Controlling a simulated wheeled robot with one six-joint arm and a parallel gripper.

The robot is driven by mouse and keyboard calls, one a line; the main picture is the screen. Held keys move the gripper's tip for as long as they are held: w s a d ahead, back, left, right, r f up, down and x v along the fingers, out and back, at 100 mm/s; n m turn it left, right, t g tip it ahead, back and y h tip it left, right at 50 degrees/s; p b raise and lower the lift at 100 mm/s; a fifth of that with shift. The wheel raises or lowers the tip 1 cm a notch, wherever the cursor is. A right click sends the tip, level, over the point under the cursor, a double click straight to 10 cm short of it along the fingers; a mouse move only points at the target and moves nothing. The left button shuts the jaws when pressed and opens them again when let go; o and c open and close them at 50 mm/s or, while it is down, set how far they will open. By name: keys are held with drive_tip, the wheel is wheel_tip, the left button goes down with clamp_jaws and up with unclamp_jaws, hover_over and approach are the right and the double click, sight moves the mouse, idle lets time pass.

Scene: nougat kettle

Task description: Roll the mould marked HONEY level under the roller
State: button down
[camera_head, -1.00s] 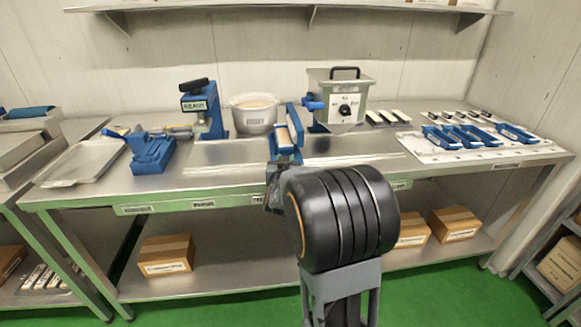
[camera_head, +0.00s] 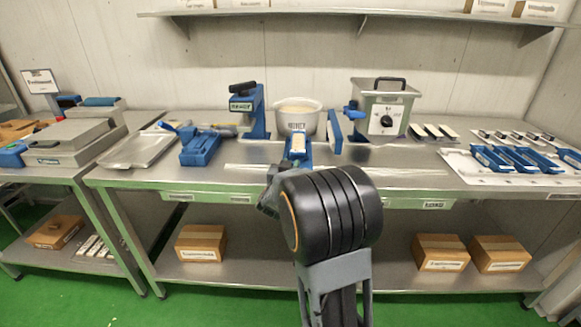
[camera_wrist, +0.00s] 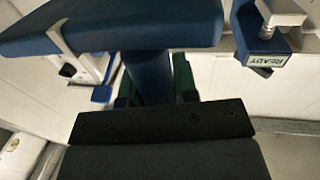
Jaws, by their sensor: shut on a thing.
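My gripper (camera_wrist: 155,88) is shut on a blue stem under a blue mould (camera_head: 298,160), which shows a pale fill on top in the head view. The mould is held over the front of the bench; its blue underside (camera_wrist: 140,25) fills the top of the wrist view. No HONEY mark on it can be read. A blue stand with a black top and a READY plate (camera_head: 242,107) is behind and left of it; it also shows in the wrist view (camera_wrist: 268,58). I cannot tell which part is the roller.
A white pot (camera_head: 296,119) and an upright blue plate (camera_head: 335,132) are behind the mould. A grey box machine (camera_head: 386,108) is right of them. A blue fixture (camera_head: 200,149) and metal tray (camera_head: 135,149) are left. Several blue moulds (camera_head: 515,158) lie at far right.

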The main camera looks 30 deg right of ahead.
drive_tip(key=c, duration=0.9)
unclamp_jaws()
drive_tip(key=v, duration=1.3)
drive_tip(key=shift+s+a, duration=0.25)
